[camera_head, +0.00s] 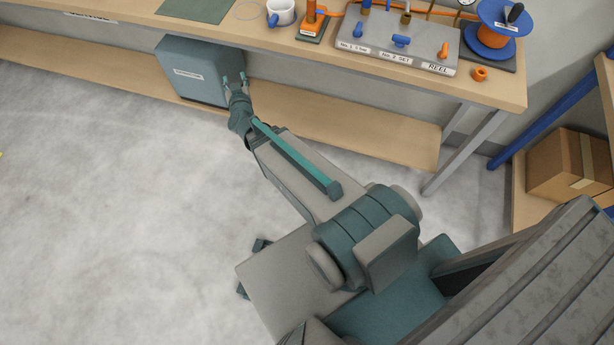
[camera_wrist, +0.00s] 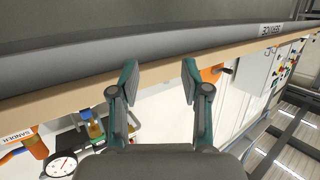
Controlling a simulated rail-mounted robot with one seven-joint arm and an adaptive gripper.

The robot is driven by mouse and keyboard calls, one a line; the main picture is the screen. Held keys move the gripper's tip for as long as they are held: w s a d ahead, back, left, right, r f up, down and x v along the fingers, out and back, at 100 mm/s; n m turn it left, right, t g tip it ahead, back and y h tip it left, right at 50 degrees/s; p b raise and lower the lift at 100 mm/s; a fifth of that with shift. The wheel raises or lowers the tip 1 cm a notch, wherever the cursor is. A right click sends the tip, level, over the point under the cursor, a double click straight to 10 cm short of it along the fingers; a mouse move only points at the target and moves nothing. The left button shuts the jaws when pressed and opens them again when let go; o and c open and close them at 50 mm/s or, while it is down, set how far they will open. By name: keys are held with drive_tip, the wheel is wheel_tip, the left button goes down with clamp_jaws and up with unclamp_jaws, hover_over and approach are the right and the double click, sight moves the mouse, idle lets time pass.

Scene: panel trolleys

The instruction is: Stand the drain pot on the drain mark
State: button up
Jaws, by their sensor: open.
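A white pot (camera_head: 281,12) with a blue part at its lower left stands near the back of the wooden bench; it looks like the drain pot, but the top edge of the head view crops it. A faint round outline (camera_head: 248,10) lies on the bench just left of it; I cannot tell whether this is the drain mark. My gripper (camera_head: 236,80) is open and empty, below the bench's front edge and in front of a blue-grey cabinet. In the wrist view my gripper (camera_wrist: 160,72) has its two fingers spread, with nothing between them.
The bench (camera_head: 380,75) carries an orange fitting (camera_head: 311,20), a valve panel (camera_head: 395,45) and a blue reel (camera_head: 497,25). Under it are the blue-grey cabinet (camera_head: 200,70) and a lower shelf (camera_head: 350,125). A cardboard box (camera_head: 570,165) sits at right. The floor at left is clear.

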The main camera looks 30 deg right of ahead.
drive_tip(key=s+a+f+n+g+y, duration=0.1)
drive_tip(key=s+a+f+g+y, duration=0.15)
drive_tip(key=f, duration=0.35)
drive_tip(key=s+a+f+n+g+y, duration=0.1)
drive_tip(key=s+a+f+n+y, duration=0.15)
drive_tip(key=f, duration=0.25)
drive_tip(key=s+a+f+g+y, duration=0.15)
drive_tip(key=s+f+g, duration=0.25)
drive_tip(key=s+f, duration=0.4)
drive_tip(key=s+a+f+g, duration=0.2)
drive_tip(key=s+f+g, duration=0.3)
drive_tip(key=s, duration=0.5)
drive_tip(key=s+d+f+g+h, duration=0.1)
drive_tip(key=s+g, duration=0.3)
drive_tip(key=s, duration=0.9)
drive_tip(key=s+d+f+g+h, duration=0.1)
drive_tip(key=s+d+g, duration=0.3)
drive_tip(key=s, duration=0.9)
drive_tip(key=shift+d+f+g, duration=0.2)
drive_tip(key=shift+f+g, duration=0.35)
